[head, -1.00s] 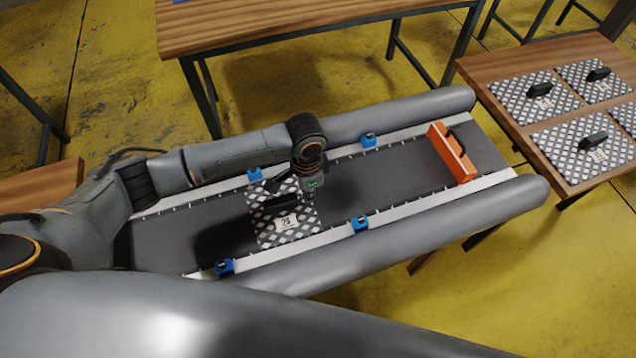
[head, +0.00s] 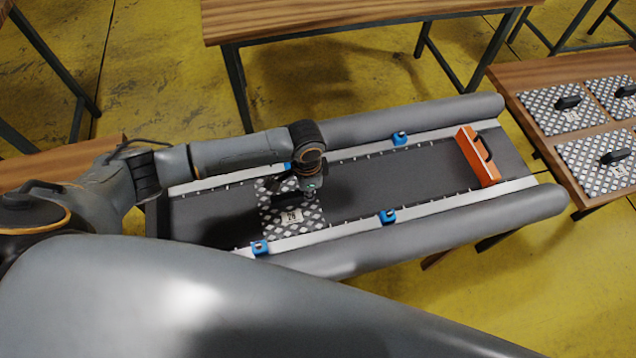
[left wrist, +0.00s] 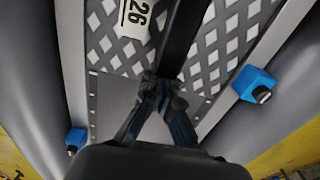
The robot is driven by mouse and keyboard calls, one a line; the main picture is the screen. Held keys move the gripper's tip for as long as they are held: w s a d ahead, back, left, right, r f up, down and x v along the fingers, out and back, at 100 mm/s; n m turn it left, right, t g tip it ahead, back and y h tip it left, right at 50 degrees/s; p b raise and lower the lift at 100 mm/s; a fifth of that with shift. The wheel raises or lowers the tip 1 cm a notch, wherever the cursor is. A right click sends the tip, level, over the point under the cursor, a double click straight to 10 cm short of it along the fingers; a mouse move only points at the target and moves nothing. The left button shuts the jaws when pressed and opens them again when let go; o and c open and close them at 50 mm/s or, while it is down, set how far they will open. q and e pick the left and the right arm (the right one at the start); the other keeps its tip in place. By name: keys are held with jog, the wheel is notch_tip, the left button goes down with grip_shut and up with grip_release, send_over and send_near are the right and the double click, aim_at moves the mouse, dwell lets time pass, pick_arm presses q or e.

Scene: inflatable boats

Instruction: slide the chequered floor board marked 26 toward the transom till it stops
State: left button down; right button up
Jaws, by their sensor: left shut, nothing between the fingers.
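The chequered floor board marked 26 (head: 291,229) lies flat on the dark boat floor between two pale side rails, toward the left end. It also fills the top of the left wrist view (left wrist: 116,58), with its number label and black handle (left wrist: 182,38). My left gripper (head: 308,186) is low over the board. In the left wrist view its fingers (left wrist: 160,82) are shut and empty, right by the handle's near end; whether they touch it I cannot tell. My arm partly hides the board. My right gripper is out of view.
An orange upright piece (head: 474,158) with a black grip stands across the floor toward the right. Blue clips (head: 388,216) sit along the rails. Grey tubes (head: 440,232) flank the floor. More chequered boards (head: 565,118) lie on the right table. Bare floor lies right of board 26.

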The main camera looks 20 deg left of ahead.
pick_arm(q)
jog(key=s+a+p, duration=0.1)
jog(key=a+p, duration=0.1)
jog(key=s+a+p, duration=0.2)
jog(key=a, duration=0.1)
jog(key=s+a+p, duration=0.2)
jog(key=shift+s+a+r, duration=0.15)
jog(key=shift+a+r, duration=0.15)
jog(key=shift+a, duration=0.05)
jog(key=s+a+p, duration=0.1)
jog(key=s+a, duration=0.1)
jog(key=a, duration=0.2)
jog(key=s+a+p, duration=0.2)
jog(key=s+a, duration=0.1)
jog(key=a, duration=0.1)
jog(key=s+a+p, duration=0.1)
jog(key=s+a, duration=0.1)
jog(key=a, duration=0.1)
jog(key=shift+s+a+f+p, duration=0.3)
jog(key=shift+s+a, duration=0.1)
jog(key=shift+a, duration=0.1)
